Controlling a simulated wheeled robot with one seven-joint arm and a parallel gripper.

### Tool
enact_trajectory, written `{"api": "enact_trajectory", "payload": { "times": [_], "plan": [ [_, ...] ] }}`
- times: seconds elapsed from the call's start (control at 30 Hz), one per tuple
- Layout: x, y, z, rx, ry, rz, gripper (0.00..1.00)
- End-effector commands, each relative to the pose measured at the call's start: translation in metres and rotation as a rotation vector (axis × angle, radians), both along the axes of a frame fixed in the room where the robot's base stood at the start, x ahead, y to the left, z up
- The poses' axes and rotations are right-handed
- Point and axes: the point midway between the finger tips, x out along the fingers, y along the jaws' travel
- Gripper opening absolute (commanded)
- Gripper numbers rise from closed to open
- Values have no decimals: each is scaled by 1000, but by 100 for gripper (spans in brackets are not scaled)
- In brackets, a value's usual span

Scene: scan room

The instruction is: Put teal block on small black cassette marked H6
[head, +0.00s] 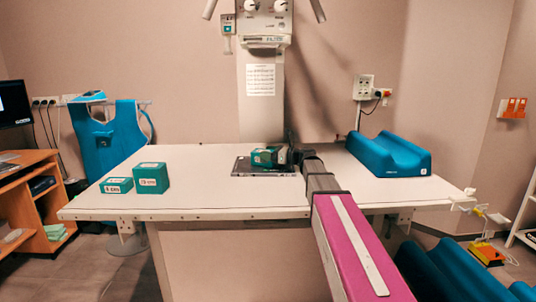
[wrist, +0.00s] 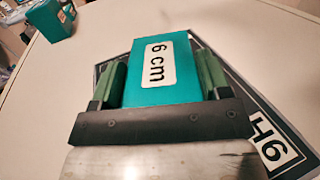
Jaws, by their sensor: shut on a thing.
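A teal block (wrist: 157,72) marked "6 cm" is between the green fingers of my gripper (wrist: 157,80) in the wrist view. The fingers are shut on its two sides. The black cassette (wrist: 282,140), with a white "H6" label, lies flat under the block and gripper. In the head view the cassette (head: 240,168) lies on the table, with the held block (head: 264,157) over it and my gripper (head: 277,156) at its right. I cannot tell whether the block touches the cassette. Part of the cassette is hidden by my gripper and the block.
Two more teal blocks, marked "8 cm" (head: 117,185) and "15 cm" or similar (head: 150,178), stand on the left of the white table (head: 220,200). A blue cushion (head: 390,155) lies at the right. An upright column (head: 260,95) stands behind. The front middle is clear.

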Motion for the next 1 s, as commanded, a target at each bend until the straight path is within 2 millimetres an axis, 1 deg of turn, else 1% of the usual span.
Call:
{"api": "enact_trajectory", "payload": {
  "times": [0.03, 0.07, 0.1, 0.13, 0.47, 0.53, 0.67, 1.0],
  "plan": [
    [0, 0, -1, 1, 1, 0, 34],
    [0, 0, -2, 0, 0, 0, 77],
    [0, 0, -1, 0, 0, 0, 90],
    [0, 0, -1, 0, 0, 0, 96],
    [0, 0, 1, 0, 0, 0, 96],
    [-2, -4, 2, 0, 0, -1, 96],
    [-10, -21, 1, 0, 0, -1, 96],
    [-35, -83, 1, 0, 0, -2, 96]
  ]
}}
